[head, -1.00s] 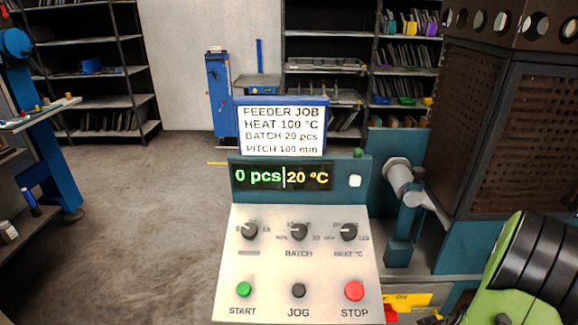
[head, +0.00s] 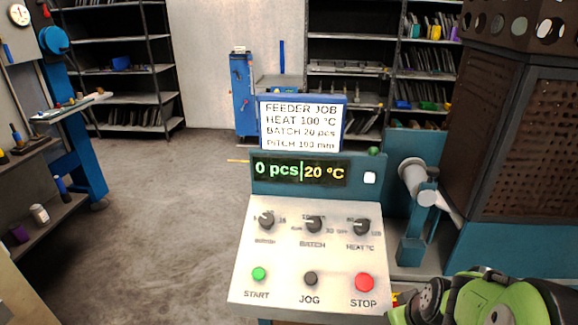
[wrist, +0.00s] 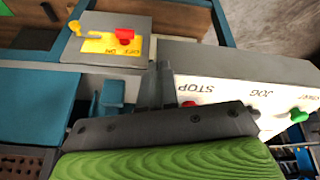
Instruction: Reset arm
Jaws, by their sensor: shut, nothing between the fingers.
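My green arm (head: 490,300) shows at the lower right of the head view, right of the control panel (head: 300,240); the fingertips are out of that view. In the wrist view my gripper (wrist: 160,75) is shut and empty, its fingers together beside the panel's STOP end. The panel has three knobs over a green START button (head: 259,274), a dark JOG button (head: 310,278) and a red STOP button (head: 364,282). The display (head: 300,171) reads 0 pcs and 20 °C. The card (head: 301,123) above reads FEEDER JOB, HEAT 100 °C, BATCH 20 pcs, PITCH 100 mm.
A grey box with a yellow plate and a red switch (wrist: 124,36) lies beyond my fingers in the wrist view. A brown perforated cabinet (head: 525,150) stands at right. Shelves (head: 115,65) line the back. A workbench (head: 40,200) is at left. The floor between is clear.

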